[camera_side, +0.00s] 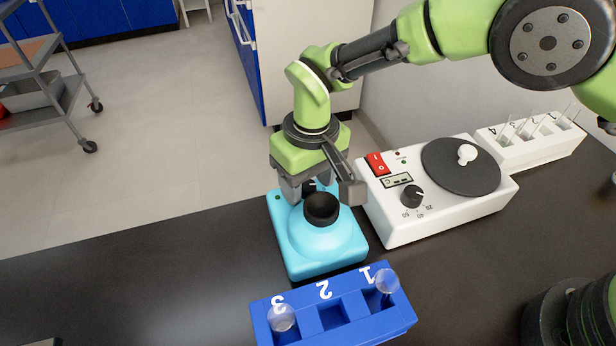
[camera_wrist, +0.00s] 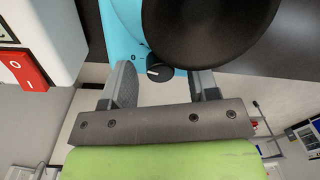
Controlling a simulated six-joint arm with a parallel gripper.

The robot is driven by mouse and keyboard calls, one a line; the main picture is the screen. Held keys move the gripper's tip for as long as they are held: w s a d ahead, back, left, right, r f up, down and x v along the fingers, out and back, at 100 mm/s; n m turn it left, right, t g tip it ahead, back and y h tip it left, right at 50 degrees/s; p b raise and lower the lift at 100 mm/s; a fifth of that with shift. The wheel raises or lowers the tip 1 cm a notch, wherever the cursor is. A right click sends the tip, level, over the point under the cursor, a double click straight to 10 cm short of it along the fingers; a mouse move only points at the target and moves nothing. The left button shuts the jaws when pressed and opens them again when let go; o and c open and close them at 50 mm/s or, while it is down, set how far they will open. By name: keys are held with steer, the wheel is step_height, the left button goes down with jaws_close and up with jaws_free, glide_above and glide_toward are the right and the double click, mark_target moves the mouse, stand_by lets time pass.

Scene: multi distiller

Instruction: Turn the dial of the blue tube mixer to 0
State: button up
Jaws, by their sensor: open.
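The blue tube mixer (camera_side: 318,243) stands on the black bench, with a black round cup (camera_side: 321,208) on top. Its small black dial shows in the wrist view (camera_wrist: 158,70), with a white pointer line aimed roughly left in that picture. In the side view the dial is mostly hidden behind the cup and my gripper (camera_side: 312,190). My gripper is at the far side of the mixer, pointing down. In the wrist view my gripper (camera_wrist: 162,85) is open, one finger on each side of the dial, with gaps visible. I cannot read the dial's scale.
A blue rack (camera_side: 326,287) with tubes in slots 1 and 3 is in front of the mixer. A white stirrer (camera_side: 400,222) with a red switch and black knob stands close to its right. A white tube rack (camera_side: 540,148) is behind it. Bare bench lies left.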

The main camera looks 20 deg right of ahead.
mark_target(312, 184)
step_height(312, 184, up, 10)
steer(key=shift+d, duration=0.25)
stand_by(0.3)
steer(key=m, duration=0.2)
steer(key=f+m, duration=0.1)
steer(key=m, duration=0.1)
steer(key=shift+s, duration=0.1)
steer(key=f, duration=0.9)
steer(key=shift+a, duration=0.25)
